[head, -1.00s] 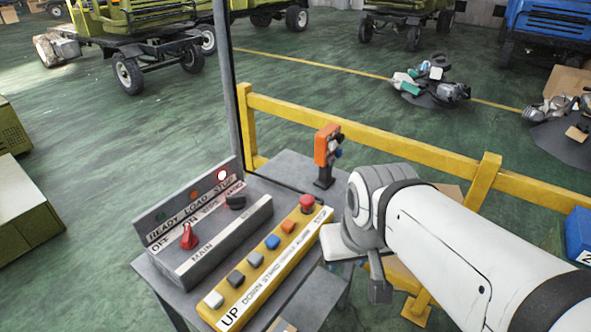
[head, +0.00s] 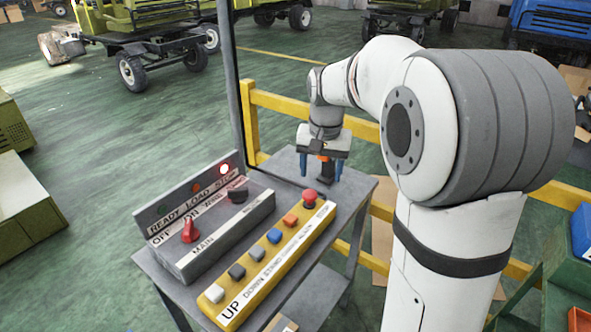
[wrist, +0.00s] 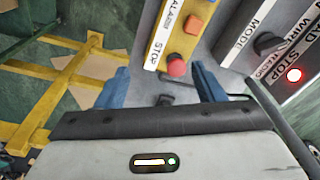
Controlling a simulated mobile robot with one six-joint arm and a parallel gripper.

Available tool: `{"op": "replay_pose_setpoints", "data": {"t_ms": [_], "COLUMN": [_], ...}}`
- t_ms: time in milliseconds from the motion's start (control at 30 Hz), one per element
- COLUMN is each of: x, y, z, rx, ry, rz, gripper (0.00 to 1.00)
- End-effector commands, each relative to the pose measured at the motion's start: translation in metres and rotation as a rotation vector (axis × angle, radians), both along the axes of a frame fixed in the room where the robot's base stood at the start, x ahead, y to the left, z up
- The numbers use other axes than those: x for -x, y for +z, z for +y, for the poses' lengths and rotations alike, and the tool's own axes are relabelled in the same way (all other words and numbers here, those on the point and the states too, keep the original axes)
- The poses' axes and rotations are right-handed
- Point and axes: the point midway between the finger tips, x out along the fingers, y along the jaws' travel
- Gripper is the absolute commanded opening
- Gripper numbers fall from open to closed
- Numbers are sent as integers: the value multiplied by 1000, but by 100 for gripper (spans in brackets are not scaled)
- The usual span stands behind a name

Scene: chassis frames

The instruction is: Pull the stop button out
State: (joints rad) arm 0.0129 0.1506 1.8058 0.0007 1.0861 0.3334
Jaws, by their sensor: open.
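The red mushroom stop button (head: 309,196) sits at the far end of the yellow button box (head: 268,262), beside the STOP label. In the wrist view the red stop button (wrist: 176,66) shows ahead of the fingers, a little right of the line midway between them. My gripper (head: 323,176) has blue fingers, points down and is open. It is beyond the button at the far end of the cart, apart from the button. In the wrist view the two blue fingers of my gripper (wrist: 162,84) stand wide apart with nothing held.
A grey switch box (head: 225,236) with a red MAIN knob (head: 190,230) and a lit red STOP lamp (head: 223,169) stands left of the yellow box. A yellow railing (head: 262,99) and a grey post (head: 229,80) are behind the cart.

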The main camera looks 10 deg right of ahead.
Motion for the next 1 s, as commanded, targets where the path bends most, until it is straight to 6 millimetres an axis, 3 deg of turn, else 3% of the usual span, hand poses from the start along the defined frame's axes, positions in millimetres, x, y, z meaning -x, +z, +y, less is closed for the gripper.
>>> {"op": "replay_pose_setpoints", "data": {"t_ms": [33,100,333,633,1000], "x": [-21,-45,-95,-107,-106], "y": [-14,-26,-61,-86,-140], "z": [0,0,0,0,0], "rx": [-2,-5,-9,-9,-9], "ry": [-26,-63,-150,-176,-175], "rz": [20,41,87,102,101], "gripper": [62,62,62,62,62]}}
